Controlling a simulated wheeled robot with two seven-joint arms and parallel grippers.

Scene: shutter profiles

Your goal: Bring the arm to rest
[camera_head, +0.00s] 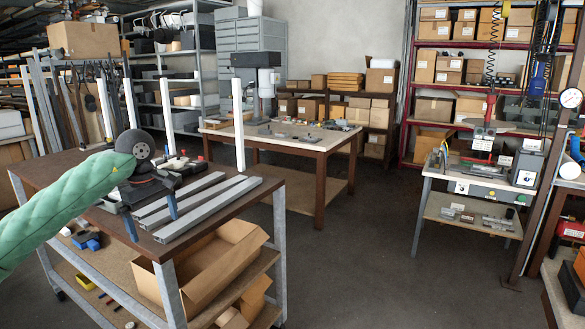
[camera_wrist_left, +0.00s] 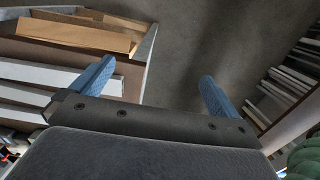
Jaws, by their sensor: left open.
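My left arm comes in from the left in a green padded sleeve (camera_head: 62,208). My left gripper (camera_head: 151,215) has its two blue fingers wide apart, pointing down by the near edge of the cart with the brown top (camera_head: 62,172). Grey shutter profiles (camera_head: 207,208) lie side by side on the cart top, close to the gripper. Pale profiles (camera_wrist_left: 30,94) show left of the fingers in the wrist view. My right gripper is not in view.
White posts (camera_head: 238,125) stand up at the cart's edges. An open cardboard box (camera_head: 215,262) sits on its lower shelf. A workbench (camera_head: 290,142) stands behind, and a table with a press (camera_head: 480,180) is at the right. The floor (camera_head: 350,260) between them is clear.

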